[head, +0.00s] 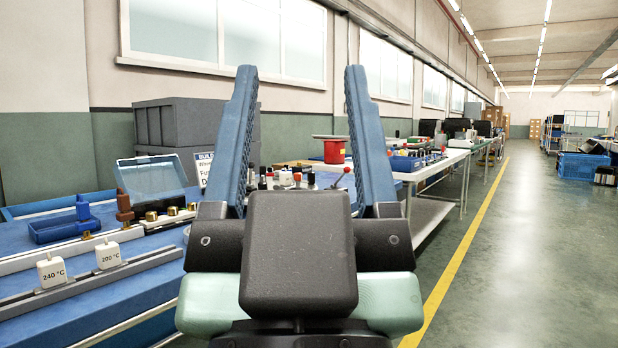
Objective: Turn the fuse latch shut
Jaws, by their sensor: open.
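My gripper (301,75) is open and empty, its two blue fingers pointing up in the middle of the head view. It is well to the right of the blue workbench (150,290) and touches nothing I can see. On the bench's far part stand a brown peg-like piece (124,207) and a blue one (83,209), along a pale rail. Brass-coloured cylinders (165,212) sit in front of a case with a raised clear lid (150,177). I cannot tell which part is the fuse latch.
White blocks marked 240 °C (51,270) and 200 °C (108,255) stand on a front rail. A blue tray (62,229) and a partly hidden sign (203,170) are behind. Grey bins (180,122) stand by the wall.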

